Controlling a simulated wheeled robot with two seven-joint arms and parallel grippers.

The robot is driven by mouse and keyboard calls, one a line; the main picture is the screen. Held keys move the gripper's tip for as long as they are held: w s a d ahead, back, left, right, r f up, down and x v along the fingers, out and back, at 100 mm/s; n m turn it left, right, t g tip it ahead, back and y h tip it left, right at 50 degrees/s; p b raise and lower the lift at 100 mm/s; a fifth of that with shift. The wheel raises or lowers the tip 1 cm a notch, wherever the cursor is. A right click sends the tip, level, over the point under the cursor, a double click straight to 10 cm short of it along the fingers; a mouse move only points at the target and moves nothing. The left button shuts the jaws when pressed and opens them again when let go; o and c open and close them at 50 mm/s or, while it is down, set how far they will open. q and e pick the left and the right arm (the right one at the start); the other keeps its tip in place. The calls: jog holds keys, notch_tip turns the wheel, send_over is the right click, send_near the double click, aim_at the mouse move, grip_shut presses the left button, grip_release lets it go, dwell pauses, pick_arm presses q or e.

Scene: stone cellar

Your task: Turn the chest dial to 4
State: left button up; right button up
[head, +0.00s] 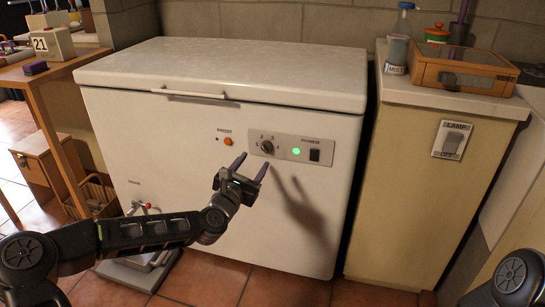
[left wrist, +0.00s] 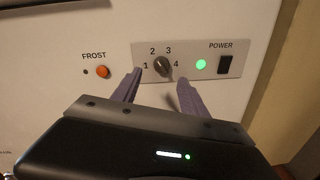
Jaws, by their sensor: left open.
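The white chest freezer (head: 200,125) stands against the back wall. Its dial (head: 267,147) is a small dark knob on a grey panel on the front, and it shows closer in the left wrist view (left wrist: 162,66), with the numbers 1 to 4 around its upper side. The knob's grip looks slanted from upper left to lower right; I cannot tell which number it marks. My left gripper (head: 252,165) is open and empty, just in front of and below the dial. In the left wrist view its fingers (left wrist: 159,80) lie on either side of the knob, apparently not touching it. My right gripper is out of view.
Left of the dial is the orange FROST button (left wrist: 102,72). Right of it are a green light (left wrist: 201,64) and a black POWER switch (left wrist: 225,65). A cabinet (head: 415,190) with a LAMP switch (head: 452,140) stands right of the freezer. A wooden desk (head: 50,75) is at left.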

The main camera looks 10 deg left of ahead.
aim_at(264, 149)
pick_arm(q)
jog(key=shift+d, duration=0.15)
jog(key=w, duration=0.2)
jog(key=w+b, duration=0.1)
jog(key=w, duration=0.2)
jog(key=w+d, duration=0.1)
jog(key=w, duration=0.1)
jog(key=shift+w+f+b, duration=0.1)
jog(key=shift+w+b, duration=0.25)
jog(key=shift+c, duration=0.2)
grip_shut()
